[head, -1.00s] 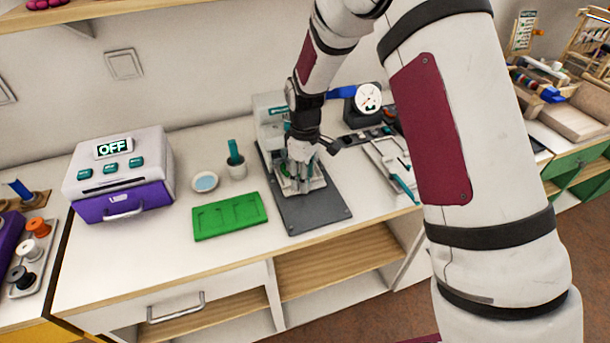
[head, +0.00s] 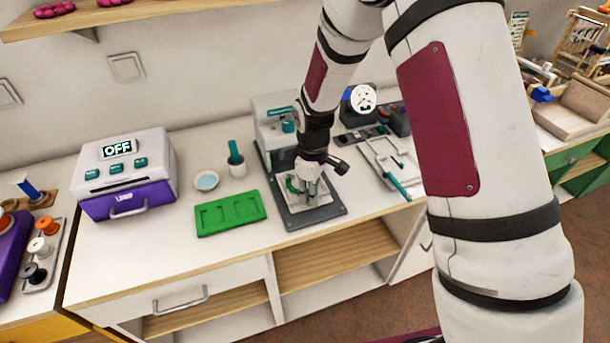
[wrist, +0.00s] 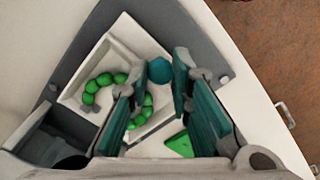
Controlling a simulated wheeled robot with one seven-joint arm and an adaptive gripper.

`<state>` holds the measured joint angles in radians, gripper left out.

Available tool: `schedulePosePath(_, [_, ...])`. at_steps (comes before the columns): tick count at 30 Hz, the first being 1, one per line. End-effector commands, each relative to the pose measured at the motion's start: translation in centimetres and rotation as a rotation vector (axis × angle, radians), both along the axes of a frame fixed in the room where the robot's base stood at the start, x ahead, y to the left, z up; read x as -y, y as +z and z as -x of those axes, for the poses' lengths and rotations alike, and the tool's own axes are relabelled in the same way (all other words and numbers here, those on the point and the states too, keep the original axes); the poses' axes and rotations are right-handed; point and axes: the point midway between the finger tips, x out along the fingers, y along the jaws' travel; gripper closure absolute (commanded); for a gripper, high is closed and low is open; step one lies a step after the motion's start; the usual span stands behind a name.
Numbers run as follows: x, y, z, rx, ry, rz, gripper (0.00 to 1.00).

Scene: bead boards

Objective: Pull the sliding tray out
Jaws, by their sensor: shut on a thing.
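The sliding tray (head: 323,200) is white and holds a string of green beads (wrist: 103,80). In the head view it lies on the dark grey base of the press (head: 275,115), out in front of the press body, near the front of the base. In the wrist view its walls (wrist: 128,52) and a round teal knob (wrist: 160,70) show. My gripper (wrist: 161,68) has its fingertips on either side of the knob and is shut on it. In the head view my gripper (head: 310,188) hides part of the tray.
A green board (head: 230,213) lies left of the press. A purple and white machine (head: 125,172) reading OFF is further left. A clipboard-like board (head: 385,165) lies to the right.

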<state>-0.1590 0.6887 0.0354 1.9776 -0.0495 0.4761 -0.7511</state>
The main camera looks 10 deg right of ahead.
Motion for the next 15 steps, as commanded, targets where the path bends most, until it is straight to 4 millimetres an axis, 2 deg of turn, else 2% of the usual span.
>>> schedulePosePath(1, [0.3, 0.3, 1.7, -0.007, -0.001, 0.001, 1.00])
schedulePosePath(6, [0.8, 0.2, 4.2, -0.004, 0.000, 0.001, 1.00])
schedulePosePath(15, [0.9, 0.0, 4.8, -0.007, 0.001, 0.001, 1.00])
